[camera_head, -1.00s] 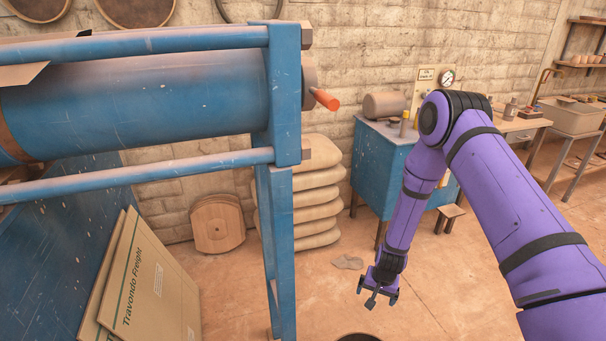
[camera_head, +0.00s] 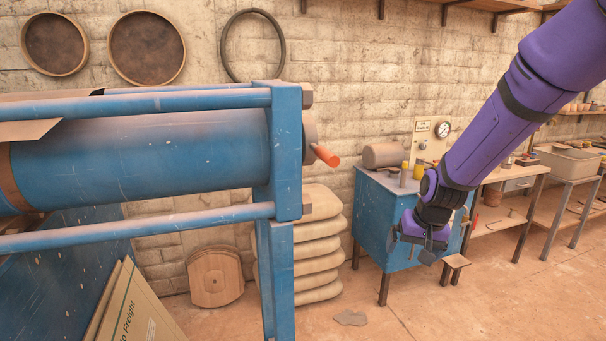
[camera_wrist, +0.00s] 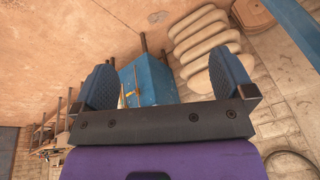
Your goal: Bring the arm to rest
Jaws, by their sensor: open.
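My purple arm (camera_head: 500,125) reaches in from the upper right in the head view. My gripper (camera_head: 418,252) hangs at its lower end, in front of the blue cabinet in the picture and clear of the filter press. In the wrist view my gripper (camera_wrist: 166,82) shows two dark pads wide apart with nothing between them. Behind the gap lie the floor and the blue cabinet (camera_wrist: 150,78).
The blue filter press (camera_head: 150,155) with an orange handle (camera_head: 326,156) fills the left. Stacked pale sacks (camera_head: 318,245) stand behind its post. A workbench (camera_head: 500,178) runs along the right wall. Floor at the lower right is open.

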